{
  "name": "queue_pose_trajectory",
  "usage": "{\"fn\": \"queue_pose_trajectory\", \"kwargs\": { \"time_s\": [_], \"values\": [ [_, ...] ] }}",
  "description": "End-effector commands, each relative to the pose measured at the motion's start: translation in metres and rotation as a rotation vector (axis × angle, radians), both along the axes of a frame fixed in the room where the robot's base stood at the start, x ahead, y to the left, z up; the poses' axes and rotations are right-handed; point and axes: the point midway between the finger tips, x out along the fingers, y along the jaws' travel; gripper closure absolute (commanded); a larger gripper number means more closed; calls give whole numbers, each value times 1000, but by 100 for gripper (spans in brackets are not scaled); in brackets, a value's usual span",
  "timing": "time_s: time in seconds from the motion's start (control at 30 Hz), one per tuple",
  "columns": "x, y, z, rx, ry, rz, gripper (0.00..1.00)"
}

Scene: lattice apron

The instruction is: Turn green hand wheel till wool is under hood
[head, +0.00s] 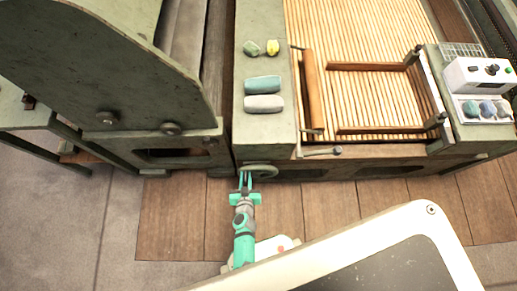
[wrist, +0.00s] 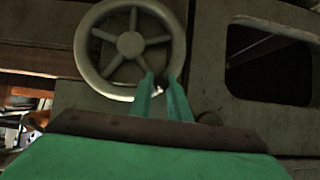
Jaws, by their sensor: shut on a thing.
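The green hand wheel (head: 262,171) is on the front of the machine, low down. In the wrist view the wheel (wrist: 85,50) shows its round rim, hub and several spokes. My gripper (head: 245,178) is at the wheel's left side in the head view. In the wrist view my gripper (wrist: 162,82) has its fingertips at the rim's lower right, shut on the wheel; the exact contact is partly hidden by the fingers. I cannot tell which part is the hood.
The slatted lattice (head: 375,98) has a wooden roller (head: 314,90) and wooden bars. A large green casing (head: 120,60) stands left. A white control box (head: 478,74) stands right.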

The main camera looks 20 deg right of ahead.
Motion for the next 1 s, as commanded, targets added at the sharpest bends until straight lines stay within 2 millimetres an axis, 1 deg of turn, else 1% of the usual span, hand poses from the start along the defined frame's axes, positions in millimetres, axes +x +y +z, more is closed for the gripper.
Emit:
{"fn": "queue_pose_trajectory", "kwargs": {
  "time_s": [0.03, 0.17, 0.47, 0.6, 0.63, 0.67, 0.7, 1.0],
  "values": [
    [1, -18, 7, -19, -8, -20, 100],
    [0, -22, 11, -17, -7, -18, 100],
    [0, -23, 12, -15, -7, -16, 100],
    [-5, -35, 16, -17, -7, -15, 100],
    [-4, -33, 15, -15, -7, -15, 77],
    [-4, -33, 15, -14, -7, -15, 70],
    [-4, -33, 15, -14, -6, -14, 66],
    [-2, -28, 16, -9, -9, -7, 66]
  ]
}}
